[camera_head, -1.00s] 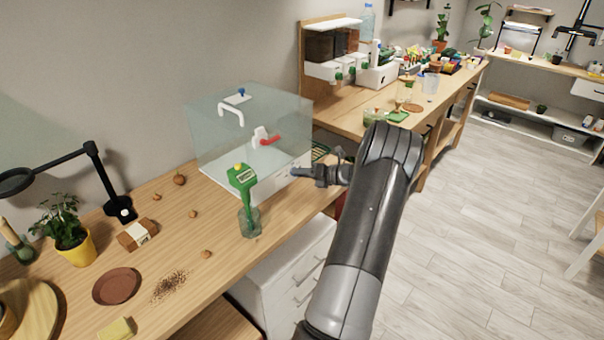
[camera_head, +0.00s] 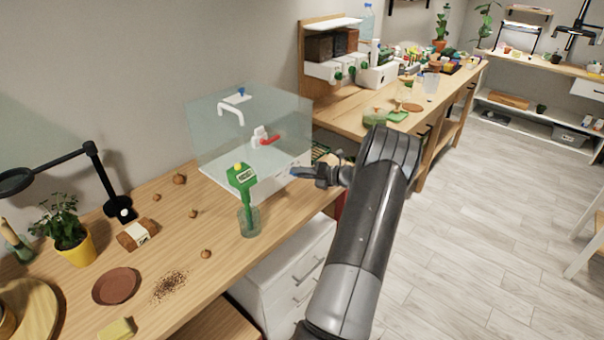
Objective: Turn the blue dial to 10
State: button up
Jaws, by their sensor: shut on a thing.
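A clear box (camera_head: 215,140) on a white base (camera_head: 277,184) stands on the wooden bench. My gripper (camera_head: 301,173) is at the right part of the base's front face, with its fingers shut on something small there. A bluish patch shows at the fingertips, apparently the blue dial. The fingers hide most of it, and no scale or number on it can be read.
A green meter (camera_head: 242,176) stands in a glass jar (camera_head: 249,222) in front, left of my gripper.

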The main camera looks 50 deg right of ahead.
jog(key=shift+f, duration=0.1)
dwell(0.5)
jog(key=o, duration=1)
jog(key=v, duration=1)
jog(key=shift+s+d, duration=0.15)
jog(key=shift+s, duration=0.25)
